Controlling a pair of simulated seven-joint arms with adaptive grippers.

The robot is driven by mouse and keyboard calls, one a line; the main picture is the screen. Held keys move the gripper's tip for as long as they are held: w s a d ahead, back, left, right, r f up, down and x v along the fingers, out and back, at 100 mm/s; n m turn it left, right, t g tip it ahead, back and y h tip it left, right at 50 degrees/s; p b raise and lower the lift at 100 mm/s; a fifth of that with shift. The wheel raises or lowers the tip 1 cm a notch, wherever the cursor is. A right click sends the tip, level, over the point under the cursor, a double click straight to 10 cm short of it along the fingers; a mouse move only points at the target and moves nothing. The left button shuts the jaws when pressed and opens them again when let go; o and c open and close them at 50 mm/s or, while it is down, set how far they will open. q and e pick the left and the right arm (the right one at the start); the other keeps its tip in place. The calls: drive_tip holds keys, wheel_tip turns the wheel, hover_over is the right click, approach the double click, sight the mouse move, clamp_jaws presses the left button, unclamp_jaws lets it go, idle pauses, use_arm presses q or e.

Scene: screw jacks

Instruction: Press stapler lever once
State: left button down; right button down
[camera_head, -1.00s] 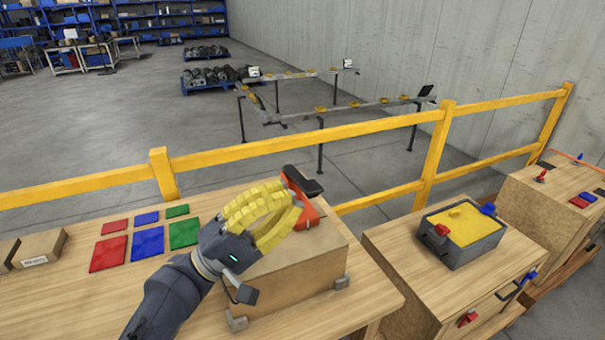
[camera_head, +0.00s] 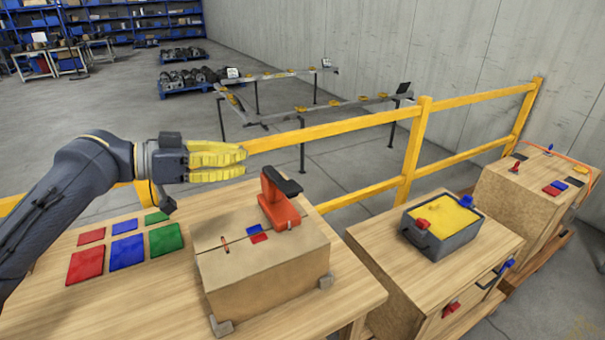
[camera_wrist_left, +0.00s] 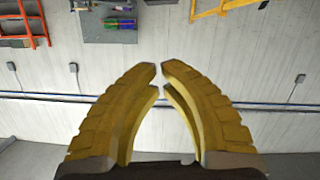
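The red stapler (camera_head: 280,205) stands on the right part of the cardboard box (camera_head: 265,285), with its black lever (camera_head: 282,181) raised at an angle on top. My left gripper (camera_head: 246,162) has yellow ribbed fingers and is up in the air, to the left of the stapler and higher in the picture. It is clear of the stapler and holds nothing. In the left wrist view its fingertips (camera_wrist_left: 161,68) come almost together, with only a thin gap. The stapler is not in that view. My right gripper is not in view.
Red, blue and green squares (camera_head: 128,250) lie on the wooden table (camera_head: 110,305), left of the box. A grey bin (camera_head: 450,242) with yellow contents stands on a wooden cabinet to the right. A yellow railing (camera_head: 340,128) runs behind the tables.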

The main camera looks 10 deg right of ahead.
use_arm(q)
drive_tip(key=shift+w+a, duration=0.15)
drive_tip(key=shift+w, duration=0.1)
idle(0.3)
hover_over(285, 187)
drive_tip(key=shift+w+a+f, duration=0.1)
drive_tip(key=shift+w+f, duration=0.1)
drive_tip(key=shift+f, duration=0.9)
drive_tip(key=shift+d+f, duration=0.2)
drive_tip(key=shift+f, duration=0.7)
drive_tip(key=shift+s+f, duration=0.1)
drive_tip(key=shift+f, duration=1.05)
